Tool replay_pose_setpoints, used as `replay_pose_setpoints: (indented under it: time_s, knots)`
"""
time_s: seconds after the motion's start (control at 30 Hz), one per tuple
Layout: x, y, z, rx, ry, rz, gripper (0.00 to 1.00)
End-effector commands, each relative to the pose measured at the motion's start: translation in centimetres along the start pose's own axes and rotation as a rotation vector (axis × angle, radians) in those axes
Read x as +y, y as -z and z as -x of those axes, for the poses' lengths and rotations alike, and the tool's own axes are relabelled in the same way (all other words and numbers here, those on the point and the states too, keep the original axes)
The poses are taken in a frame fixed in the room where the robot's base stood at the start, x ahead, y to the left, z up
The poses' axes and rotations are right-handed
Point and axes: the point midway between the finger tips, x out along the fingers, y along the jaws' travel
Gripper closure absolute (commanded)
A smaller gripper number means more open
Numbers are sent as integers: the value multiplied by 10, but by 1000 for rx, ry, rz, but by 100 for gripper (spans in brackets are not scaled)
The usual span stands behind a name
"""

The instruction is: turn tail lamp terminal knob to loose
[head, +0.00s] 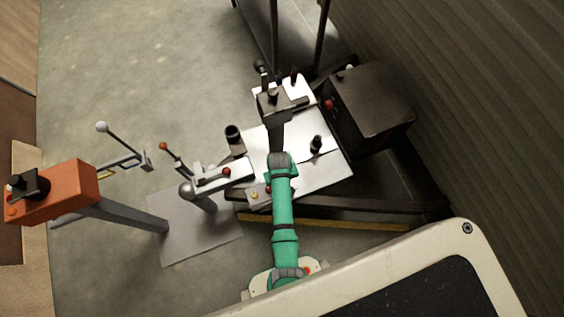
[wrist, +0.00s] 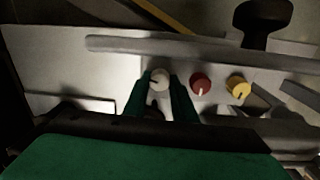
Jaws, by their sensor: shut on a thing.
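In the wrist view a small panel carries three knobs in a row: a white knob (wrist: 159,79), a red knob (wrist: 200,84) and a yellow knob (wrist: 238,88). The two green fingers of my gripper (wrist: 160,84) are shut on the white knob, one on each side. Its round face shows between them; its pointer mark is too small to read surely. I see no readable label to tell which knob is the tail lamp terminal. In the head view the yellow knob (head: 254,195) and red knob (head: 268,189) show beside my green arm; the white knob and fingertips are hidden.
A pale bar (wrist: 180,46) runs across behind the knobs in the wrist view. In the head view a dark box (head: 375,110) stands at right, and an orange-topped stand (head: 60,192) at left. A post with a red-tipped lever (head: 165,147) stands close to the panel.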

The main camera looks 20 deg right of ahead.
Motion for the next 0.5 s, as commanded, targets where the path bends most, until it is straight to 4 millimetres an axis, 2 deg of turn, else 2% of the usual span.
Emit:
replay_pose_setpoints:
  time_s: [0.5]
  knots:
    - [0, -1, 0, 15, 2, 398, 98]
